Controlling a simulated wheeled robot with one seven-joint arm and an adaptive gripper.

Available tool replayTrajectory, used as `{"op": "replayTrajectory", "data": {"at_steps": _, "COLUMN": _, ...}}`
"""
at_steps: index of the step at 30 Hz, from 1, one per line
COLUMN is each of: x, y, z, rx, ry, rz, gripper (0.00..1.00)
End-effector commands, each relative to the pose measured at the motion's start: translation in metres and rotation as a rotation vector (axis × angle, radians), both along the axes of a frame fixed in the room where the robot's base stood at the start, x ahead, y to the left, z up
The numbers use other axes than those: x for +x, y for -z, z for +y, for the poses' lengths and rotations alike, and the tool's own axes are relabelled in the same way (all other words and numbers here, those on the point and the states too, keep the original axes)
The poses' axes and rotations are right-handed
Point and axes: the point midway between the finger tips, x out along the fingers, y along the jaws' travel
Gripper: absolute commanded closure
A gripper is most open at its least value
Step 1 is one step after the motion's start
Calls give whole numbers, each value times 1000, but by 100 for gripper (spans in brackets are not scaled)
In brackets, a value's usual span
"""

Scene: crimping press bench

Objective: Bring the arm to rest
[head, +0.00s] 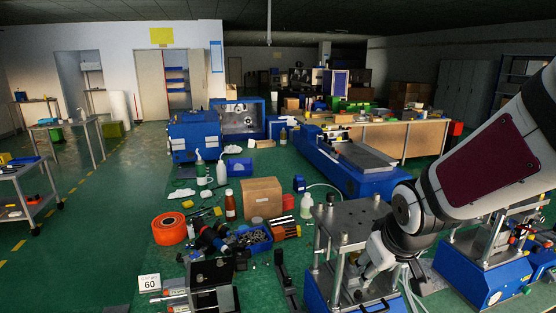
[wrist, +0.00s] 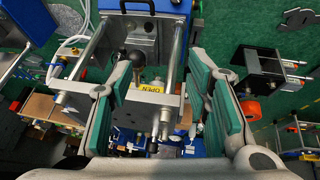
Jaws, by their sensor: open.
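My arm reaches in from the right in the head view, and my gripper (head: 374,262) hangs in front of the near crimping press, partly hidden by my own wrist. In the wrist view my gripper (wrist: 163,80) is open, its two green-padded fingers wide apart with nothing clamped between them. The press, with a grey top plate (head: 350,217), metal posts and a blue base (head: 318,292), stands behind and beside it. In the wrist view a black ball knob (wrist: 136,58) and a yellow-and-white label reading OPEN (wrist: 152,89) show between the fingers. I cannot tell whether the fingers touch the press.
Another blue-based press (head: 478,272) stands close on the right. A cardboard box (head: 262,198), an orange roll (head: 169,228), bottles and loose tools crowd the green surface to the left. A long blue machine (head: 345,168) lies beyond. Open green floor (head: 75,235) shows at far left.

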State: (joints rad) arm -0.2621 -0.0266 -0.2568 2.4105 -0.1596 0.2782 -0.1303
Motion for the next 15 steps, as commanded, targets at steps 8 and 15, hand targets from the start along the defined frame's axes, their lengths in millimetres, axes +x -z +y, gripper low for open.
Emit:
{"op": "replayTrajectory", "data": {"at_steps": 8, "x": -52, "y": -57, "z": -2, "rx": 101, "ry": 115, "rz": -14, "gripper": 55}}
{"op": "replayTrajectory", "data": {"at_steps": 15, "x": -110, "y": -85, "z": 2, "rx": 150, "ry": 192, "rz": -20, "gripper": 55}}
